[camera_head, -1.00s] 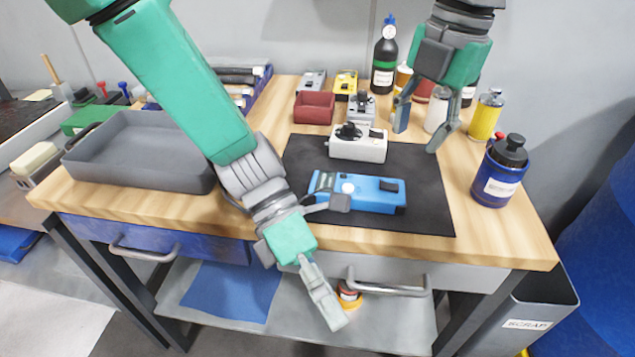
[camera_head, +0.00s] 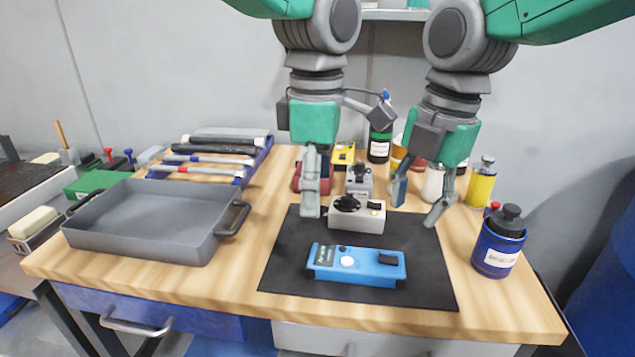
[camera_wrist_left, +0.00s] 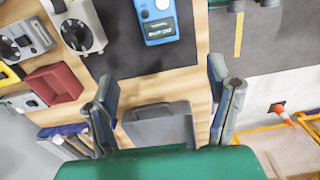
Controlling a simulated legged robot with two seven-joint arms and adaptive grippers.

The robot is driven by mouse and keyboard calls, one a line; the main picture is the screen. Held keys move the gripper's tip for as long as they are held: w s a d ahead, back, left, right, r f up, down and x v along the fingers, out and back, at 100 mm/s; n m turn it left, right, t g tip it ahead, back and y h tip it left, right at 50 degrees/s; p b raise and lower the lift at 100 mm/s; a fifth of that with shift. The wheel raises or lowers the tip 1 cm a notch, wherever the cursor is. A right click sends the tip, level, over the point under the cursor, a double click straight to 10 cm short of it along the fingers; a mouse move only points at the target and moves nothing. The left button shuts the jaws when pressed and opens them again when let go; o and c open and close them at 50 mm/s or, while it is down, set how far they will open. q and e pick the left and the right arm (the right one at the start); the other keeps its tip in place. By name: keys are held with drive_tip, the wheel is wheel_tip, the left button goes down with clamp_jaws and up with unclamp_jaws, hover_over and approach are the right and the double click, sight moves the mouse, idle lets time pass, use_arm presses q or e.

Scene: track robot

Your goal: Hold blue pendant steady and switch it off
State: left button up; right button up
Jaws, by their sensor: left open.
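The blue pendant (camera_head: 340,273) lies flat on the black mat (camera_head: 285,270), with a round white button, a dark button and a small screen on its top. It also shows at the top of the left wrist view (camera_wrist_left: 157,25), cut off. My left gripper (camera_head: 345,163) is open and empty above the back of the mat, behind the blue pendant and apart from it. Its spread fingers (camera_wrist_left: 165,105) show in the left wrist view. My right gripper (camera_head: 418,203) is open and empty over the mat's back right edge.
A white pendant (camera_head: 370,218) with a black knob lies behind the blue one. A grey tray (camera_head: 85,238) stands left, a blue bottle (camera_head: 487,258) right. Several pendants, a red bin (camera_wrist_left: 55,82) and bottles stand at the back. The mat's front is clear.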

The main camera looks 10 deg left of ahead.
sight(317, 253)
use_arm(q)
wheel_tip(317, 253, down, 13)
drive_tip(key=shift+f, duration=0.1)
idle(0.3)
drive_tip(key=c, duration=1.7)
drive_tip(key=shift+o, duration=0.2)
use_arm(e)
drive_tip(key=shift+a, duration=0.1)
drive_tip(key=c, duration=0.5)
drive_tip(key=shift+a, duration=0.25)
clamp_jaws()
drive_tip(key=shift+n+h, duration=0.7)
drive_tip(key=shift+a+f, duration=0.45)
drive_tip(key=shift+f, duration=0.55)
drive_tip(key=shift+a+f, duration=0.5)
drive_tip(key=shift+f, duration=0.45)
drive_tip(key=shift+a+f, duration=0.45)
drive_tip(key=shift+f, duration=0.55)
